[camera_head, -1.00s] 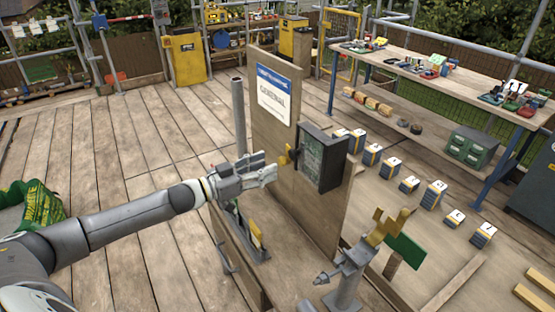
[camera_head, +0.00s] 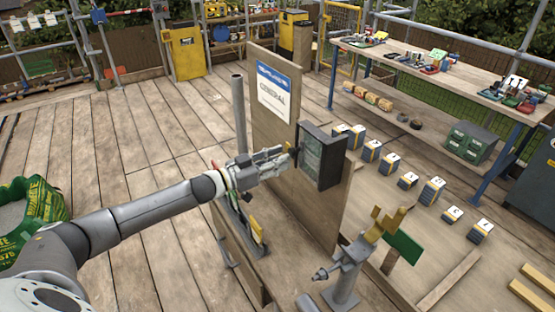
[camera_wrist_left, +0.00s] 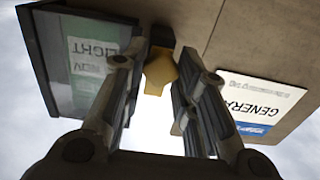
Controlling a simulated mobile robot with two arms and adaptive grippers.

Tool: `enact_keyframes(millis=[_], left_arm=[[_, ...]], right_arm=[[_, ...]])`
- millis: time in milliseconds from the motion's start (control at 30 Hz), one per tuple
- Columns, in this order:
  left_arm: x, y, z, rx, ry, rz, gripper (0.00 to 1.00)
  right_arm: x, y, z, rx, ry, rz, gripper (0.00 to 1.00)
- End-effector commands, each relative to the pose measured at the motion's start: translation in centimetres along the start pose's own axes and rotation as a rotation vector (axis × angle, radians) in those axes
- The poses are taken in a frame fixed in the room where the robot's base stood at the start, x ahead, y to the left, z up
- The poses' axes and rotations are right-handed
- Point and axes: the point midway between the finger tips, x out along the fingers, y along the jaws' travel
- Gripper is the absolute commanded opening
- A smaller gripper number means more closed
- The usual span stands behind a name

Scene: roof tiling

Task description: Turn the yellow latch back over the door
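A dark box with a glazed door (camera_head: 322,160) is fixed to an upright wooden board. In the left wrist view its door (camera_wrist_left: 85,60) is at the upper left, and it looks shut. The yellow latch (camera_wrist_left: 160,72) is beside the box on the board, between my left fingers. In the head view my left gripper (camera_head: 286,158) is at the left side of the box and hides most of the latch. In the wrist view the left gripper (camera_wrist_left: 158,85) is open, one finger on each side of the latch. I cannot tell whether they touch it. My right gripper is not in view.
A sign reading GENERAL (camera_head: 273,90) is on the board (camera_head: 264,50) beside the box. A grey stand with a yellow top (camera_head: 347,275) is at the front right. Several small blocks (camera_head: 390,163) lie behind the board. A workbench (camera_head: 450,72) is at the back right.

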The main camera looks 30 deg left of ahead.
Motion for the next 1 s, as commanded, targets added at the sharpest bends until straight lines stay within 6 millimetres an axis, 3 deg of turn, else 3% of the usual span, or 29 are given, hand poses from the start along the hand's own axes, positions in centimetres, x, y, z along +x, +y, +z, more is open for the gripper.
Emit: enact_keyframes(millis=[167, 567, 1000], left_arm=[[0.0, 0.0, 0.0, 0.0, 0.0, 0.0, 0.02], [0.0, 0.0, 0.1, 0.089, 0.0, 0.0, 0.02], [0.0, 0.2, 0.3, 0.462, 0.0, 0.0, 0.02]], right_arm=[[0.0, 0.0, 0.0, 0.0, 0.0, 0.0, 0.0], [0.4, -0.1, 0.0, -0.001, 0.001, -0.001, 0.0], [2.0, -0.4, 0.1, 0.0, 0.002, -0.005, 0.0]])
